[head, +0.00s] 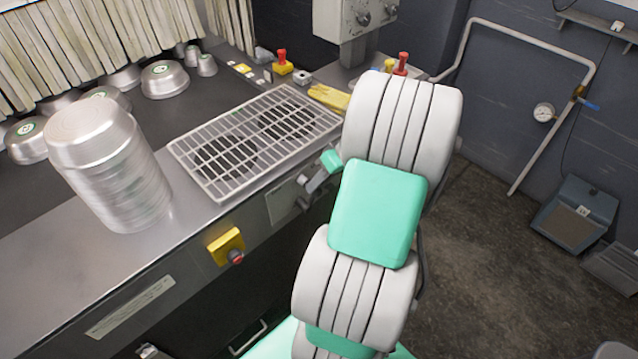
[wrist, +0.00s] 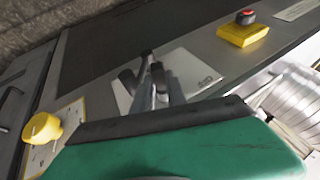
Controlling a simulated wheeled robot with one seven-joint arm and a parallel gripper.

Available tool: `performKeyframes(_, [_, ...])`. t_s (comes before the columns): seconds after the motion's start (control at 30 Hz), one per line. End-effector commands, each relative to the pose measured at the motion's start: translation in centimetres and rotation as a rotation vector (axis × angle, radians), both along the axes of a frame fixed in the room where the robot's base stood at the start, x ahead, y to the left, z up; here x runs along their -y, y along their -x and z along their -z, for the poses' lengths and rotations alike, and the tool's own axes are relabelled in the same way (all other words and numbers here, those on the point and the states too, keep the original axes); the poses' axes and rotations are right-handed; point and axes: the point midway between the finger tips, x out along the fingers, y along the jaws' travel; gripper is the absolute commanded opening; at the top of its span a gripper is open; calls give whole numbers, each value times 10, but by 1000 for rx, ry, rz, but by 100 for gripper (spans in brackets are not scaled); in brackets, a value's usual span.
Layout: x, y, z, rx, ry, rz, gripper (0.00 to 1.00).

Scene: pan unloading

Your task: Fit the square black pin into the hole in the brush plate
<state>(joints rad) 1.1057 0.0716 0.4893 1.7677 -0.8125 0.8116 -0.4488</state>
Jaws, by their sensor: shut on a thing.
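My gripper (wrist: 147,76) is shut, its metal fingers with dark pads reaching toward the counter front in the wrist view. A small dark piece, which looks like the square black pin (wrist: 147,54), sticks out between the fingertips. A pale flat plate with a small mark, likely the brush plate (wrist: 195,72), lies just behind the fingers on the counter's front face. It shows in the head view as a grey panel (head: 284,202) left of my gripper (head: 311,188). The fingers partly cover the plate. I cannot make out its hole or whether the pin touches it.
A wire grate (head: 255,140) lies on the counter above the plate. A yellow box with a red button (head: 227,246) sits on the front face to the left. A stack of metal pans (head: 112,170) stands at the left.

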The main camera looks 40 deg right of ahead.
Motion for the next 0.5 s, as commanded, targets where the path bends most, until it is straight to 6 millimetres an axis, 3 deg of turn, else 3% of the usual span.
performKeyframes(0.27, [0, -2, 0, -1, 0, 0, 0])
performKeyframes(0.3, [0, -2, 0, -1, 0, 0, 20])
performKeyframes(0.5, [0, -2, 0, -1, 0, 0, 37])
